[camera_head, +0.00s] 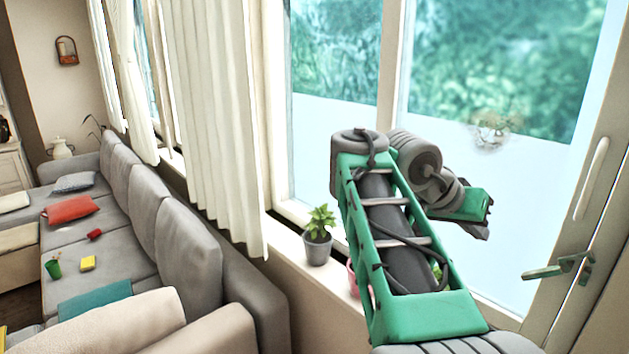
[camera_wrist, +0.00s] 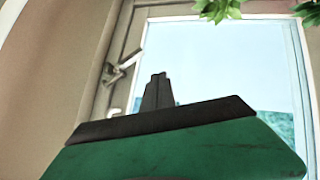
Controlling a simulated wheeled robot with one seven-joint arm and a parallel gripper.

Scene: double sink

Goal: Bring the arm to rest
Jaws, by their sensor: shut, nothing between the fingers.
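My arm, green and grey, rises in front of the window in the head view and bends over at the top. My gripper (camera_head: 476,228) is at its end on the right, small and partly hidden by the wrist. In the wrist view my gripper's dark fingers (camera_wrist: 158,90) are together, with nothing between them. Behind them is the door's glass pane (camera_wrist: 215,65). The fingers appear apart from the door and its handle (camera_wrist: 122,68).
A potted plant (camera_head: 318,238) stands on the windowsill left of my arm; a pink pot (camera_head: 352,280) is partly behind the arm. A door handle (camera_head: 560,268) is at right. A grey sofa (camera_head: 130,200) with a red cushion (camera_head: 70,209) fills the left. Green leaves (camera_wrist: 218,8) hang at the wrist view's top.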

